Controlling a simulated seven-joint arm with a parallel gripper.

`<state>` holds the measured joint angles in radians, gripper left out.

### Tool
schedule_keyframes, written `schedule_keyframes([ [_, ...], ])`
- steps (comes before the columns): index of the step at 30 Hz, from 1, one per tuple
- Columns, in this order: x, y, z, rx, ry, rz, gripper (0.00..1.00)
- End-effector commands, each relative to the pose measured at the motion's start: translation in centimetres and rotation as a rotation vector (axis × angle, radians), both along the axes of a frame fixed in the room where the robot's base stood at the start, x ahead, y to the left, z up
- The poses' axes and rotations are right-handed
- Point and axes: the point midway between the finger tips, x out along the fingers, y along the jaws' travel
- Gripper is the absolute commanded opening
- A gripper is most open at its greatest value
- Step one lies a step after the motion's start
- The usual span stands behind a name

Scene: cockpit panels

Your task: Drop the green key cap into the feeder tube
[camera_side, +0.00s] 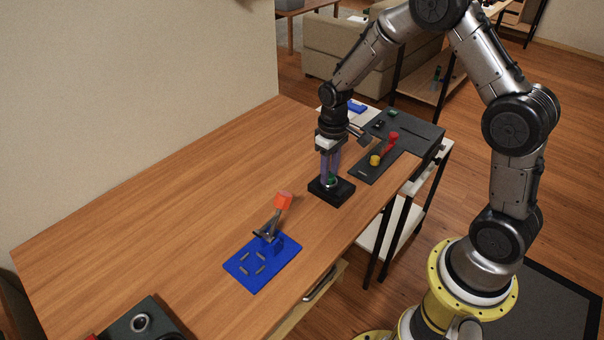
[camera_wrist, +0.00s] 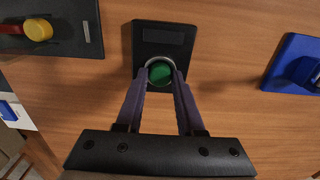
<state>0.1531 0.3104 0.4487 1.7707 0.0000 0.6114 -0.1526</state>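The green key cap (camera_wrist: 161,72) sits between my fingertips, and the pale ring of the feeder tube (camera_wrist: 159,57) shows around it in the wrist view. In the side view the cap (camera_side: 331,181) is a small green patch low between the fingers. The tube stands on a black base (camera_side: 338,193) and is mostly hidden by my fingers. My gripper (camera_side: 330,180) points straight down over the base, its purple fingers on either side of the cap. It looks shut on the cap. I cannot tell whether the cap is above the tube's mouth or just inside it.
A blue plate (camera_side: 262,265) with an orange-handled lever (camera_side: 284,201) is in front of the base. A dark panel (camera_side: 366,178) with a yellow knob (camera_side: 376,160) and red lever (camera_side: 392,139) is behind. Free wood lies to the left.

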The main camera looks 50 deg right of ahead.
Motion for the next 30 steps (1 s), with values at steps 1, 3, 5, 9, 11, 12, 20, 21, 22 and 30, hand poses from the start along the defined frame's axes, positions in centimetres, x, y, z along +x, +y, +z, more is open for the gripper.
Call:
schedule_keyframes([
  [1,0.0,0.0,0.0,0.000,0.000,0.000,0.26],
  [3,0.0,0.0,0.0,0.000,0.000,0.000,0.13],
  [5,0.0,0.0,0.0,0.000,0.000,0.000,0.06],
  [9,0.0,0.0,0.0,0.000,0.000,0.000,0.06],
  [11,0.0,0.0,0.2,0.000,-0.001,0.000,0.06],
  [12,0.0,0.0,0.3,0.000,-0.001,0.000,0.06],
  [20,0.0,0.0,1.0,0.000,-0.001,0.000,0.06],
  [21,0.0,0.0,1.1,0.000,0.000,0.000,0.06],
  [22,0.0,0.0,1.2,0.000,-0.001,0.000,0.06],
  [30,0.0,0.0,1.9,0.000,-0.001,0.000,0.06],
])
